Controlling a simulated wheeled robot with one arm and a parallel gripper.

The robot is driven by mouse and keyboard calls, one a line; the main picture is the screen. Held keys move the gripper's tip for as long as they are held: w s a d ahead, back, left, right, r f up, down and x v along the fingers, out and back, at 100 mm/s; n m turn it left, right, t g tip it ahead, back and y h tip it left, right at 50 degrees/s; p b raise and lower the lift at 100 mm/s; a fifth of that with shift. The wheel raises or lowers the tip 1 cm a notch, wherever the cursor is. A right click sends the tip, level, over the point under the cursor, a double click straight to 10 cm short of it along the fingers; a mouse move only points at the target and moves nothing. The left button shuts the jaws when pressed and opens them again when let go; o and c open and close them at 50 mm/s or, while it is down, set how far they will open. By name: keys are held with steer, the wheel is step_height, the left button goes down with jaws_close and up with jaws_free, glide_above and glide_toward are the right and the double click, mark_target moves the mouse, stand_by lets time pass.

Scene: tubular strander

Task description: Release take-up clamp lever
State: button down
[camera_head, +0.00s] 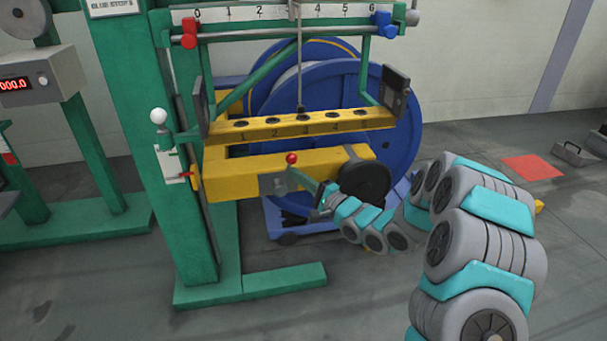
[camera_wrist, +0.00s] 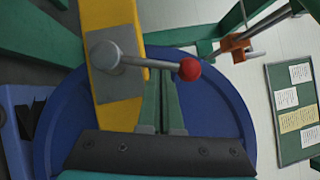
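The take-up clamp lever is a short grey rod with a red ball knob (camera_head: 291,158). It stands up from a grey plate (camera_head: 268,185) on the yellow arm. In the wrist view, the lever (camera_wrist: 145,63) runs from a round grey hub (camera_wrist: 106,56) to its red knob (camera_wrist: 188,69). My gripper (camera_head: 292,174) reaches in from the right, close to the lever. In the wrist view, the green fingers of my gripper (camera_wrist: 160,78) are together, with their tips at the rod near the knob. I cannot tell whether they touch it. Nothing shows between the fingers.
A yellow numbered bar (camera_head: 290,126) lies above the clamp. A black round disc (camera_head: 366,181) sits at the yellow arm's right end, near my arm. A large blue reel (camera_head: 408,135) stands behind. A green post (camera_head: 165,200) rises at the left. Floor at the front is clear.

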mark_target(287, 171)
steer(key=shift+s+a+r+n+g+h+p, duration=0.2)
steer(key=shift+a+r+n+g+h+p, duration=0.15)
steer(key=shift+a+r+n+p, duration=0.5)
steer(key=n+p, duration=0.1)
steer(key=p, duration=0.1)
steer(key=a+n+g+h+p, duration=0.1)
steer(key=shift+s+a+r+p, duration=0.15)
steer(key=shift+s+r+p, duration=0.05)
steer(key=shift+r+p, duration=0.15)
steer(key=shift+s+a+f+n+g+h+p, duration=0.15)
steer(key=shift+s+a+n+g+h+p, duration=0.1)
steer(key=shift+a+n+h+p, duration=0.6)
steer(key=shift+s+a+f+n+g+h+p, duration=0.2)
steer(key=shift+a+n+h+p, duration=0.2)
steer(key=shift+a+n, duration=0.45)
steer(key=shift+d+n, duration=0.15)
steer(key=shift+n, duration=0.1)
